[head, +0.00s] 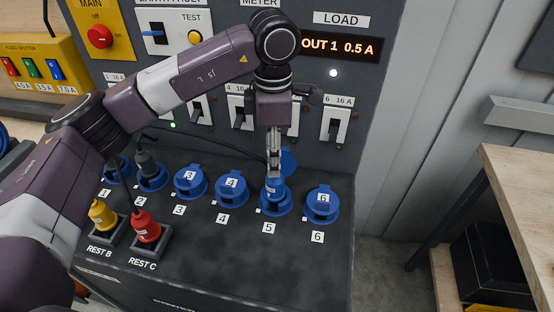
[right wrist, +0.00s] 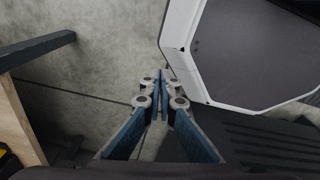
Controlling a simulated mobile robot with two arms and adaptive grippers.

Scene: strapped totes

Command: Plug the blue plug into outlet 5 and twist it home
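The blue plug (head: 273,189) stands upright at outlet 5 (head: 264,208), whose blue lid (head: 289,163) is raised behind it. My left gripper (head: 274,172) points down from above and its fingers are closed together on the top of the plug. The plug's lower end is hidden in the outlet, so its depth and twist cannot be told. My right gripper (right wrist: 161,92) shows only in the right wrist view, with its fingertips together and nothing between them, above the floor.
Outlets 3 (head: 190,182), 4 (head: 232,187) and 6 (head: 321,202) have lids down. A dark plug (head: 149,163) is in outlet 2. The yellow plug (head: 102,214) and red plug (head: 146,226) stand in rests. A wooden bench (head: 525,170) stands right.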

